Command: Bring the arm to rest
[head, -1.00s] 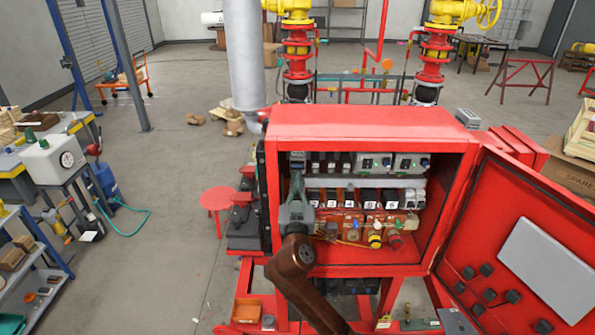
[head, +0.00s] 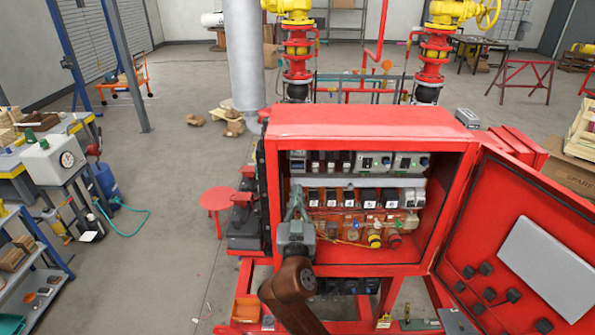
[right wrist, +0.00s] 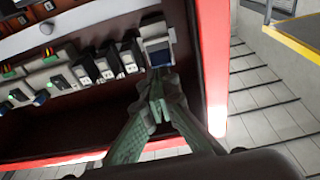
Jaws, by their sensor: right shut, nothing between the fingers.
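My right arm (head: 292,281) comes up from the bottom of the head view. Its right gripper (head: 297,203) is at the left side of the open red cabinet (head: 370,122), in front of the lower left of the opening. In the right wrist view the green fingers of the gripper (right wrist: 157,92) are together with nothing between them. Their tips point toward a grey module with a blue face (right wrist: 157,48) at the end of the upper row; I cannot tell the gap exactly. My left gripper is not in view.
The cabinet door (head: 520,240) hangs open at the right. A red round stool (head: 216,198) stands left of the cabinet.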

